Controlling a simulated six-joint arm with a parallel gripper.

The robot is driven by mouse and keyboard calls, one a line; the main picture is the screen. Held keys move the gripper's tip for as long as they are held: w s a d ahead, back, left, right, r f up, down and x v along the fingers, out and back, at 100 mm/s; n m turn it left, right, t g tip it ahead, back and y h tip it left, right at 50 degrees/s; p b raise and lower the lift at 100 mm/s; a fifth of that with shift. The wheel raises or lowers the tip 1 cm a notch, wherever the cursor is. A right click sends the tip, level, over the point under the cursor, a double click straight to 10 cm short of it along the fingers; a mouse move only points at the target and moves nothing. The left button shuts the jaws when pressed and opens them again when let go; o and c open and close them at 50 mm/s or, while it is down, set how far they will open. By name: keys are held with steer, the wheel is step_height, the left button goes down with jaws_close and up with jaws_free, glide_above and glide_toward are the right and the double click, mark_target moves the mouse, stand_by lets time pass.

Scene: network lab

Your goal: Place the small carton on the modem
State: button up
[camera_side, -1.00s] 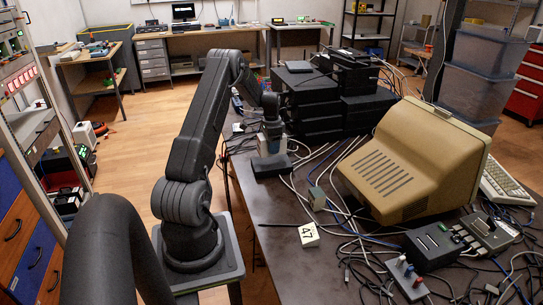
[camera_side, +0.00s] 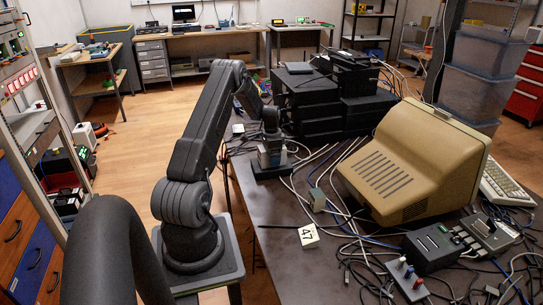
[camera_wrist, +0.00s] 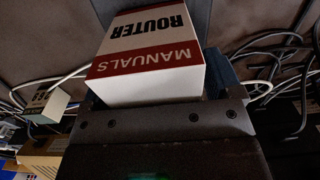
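The small carton (camera_wrist: 150,42) is white with red bands and reads "ROUTER MANUALS" in the wrist view. In the side view the small carton (camera_side: 272,160) is small and pale, directly under my gripper (camera_side: 272,145). My gripper appears shut on it; the wrist view shows the carton against the gripper body, but finger contact is partly hidden. The modem, a flat black box (camera_side: 284,173), lies on the table under the carton, which covers part of its top. The carton looks upright and on or very close to the modem; I cannot tell whether they touch.
A stack of black units (camera_side: 315,105) stands just behind and right of my gripper. A beige monitor (camera_side: 400,170) fills the table's right side. Loose cables (camera_side: 335,215) run across the table around the modem.

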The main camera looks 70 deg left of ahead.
steer(key=shift+r, duration=0.15)
step_height(320, 180, up, 12)
steer(key=shift+f, duration=0.15)
steer(key=w+d+r+t, duration=0.1)
steer(key=w+d+r, duration=0.1)
steer(key=d+r, duration=0.55)
steer(key=w+d+r+y, duration=0.1)
steer(key=d+r, duration=0.3)
steer(key=d, duration=0.6)
steer(key=w+d+r+t, duration=0.1)
steer(key=w+d+r, duration=0.1)
steer(key=d+r, duration=0.5)
steer(key=s+d+t, duration=0.1)
steer(key=s+d, duration=0.7)
steer(key=d, duration=0.3)
steer(key=s+d+t+h, duration=0.1)
steer(key=s+d+t, duration=0.1)
steer(key=s+d, duration=0.5)
steer(key=d, duration=0.5)
steer(key=shift+s+d+f+t, duration=0.2)
steer(key=shift+s+f+t, duration=0.1)
steer(key=shift+s+f, duration=0.05)
